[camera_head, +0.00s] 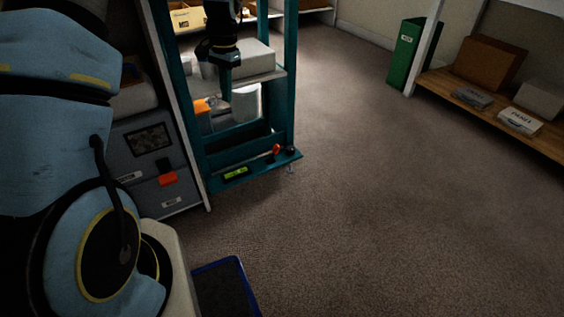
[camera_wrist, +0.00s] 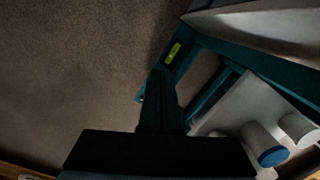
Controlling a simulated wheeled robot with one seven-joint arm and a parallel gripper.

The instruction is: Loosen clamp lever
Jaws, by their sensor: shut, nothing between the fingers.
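My gripper (camera_head: 225,90) hangs inside a tall teal frame (camera_head: 285,85), in front of a pale block. Its fingers point down in the head view and are together, with nothing seen between them. In the wrist view the dark fingers (camera_wrist: 160,95) show from behind, over the floor beside the frame. No part is clearly recognisable as the clamp lever. A small orange part (camera_head: 201,106) shows left of the fingers, and a red knob (camera_head: 276,149) sits on the frame's low front ledge, apart from the gripper. I cannot tell whether either is the lever.
A white cylinder (camera_head: 246,103) stands behind my fingers. A blue-ended white cylinder (camera_wrist: 272,156) shows in the wrist view. A wooden shelf (camera_head: 440,83) is right; carpet between is clear.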

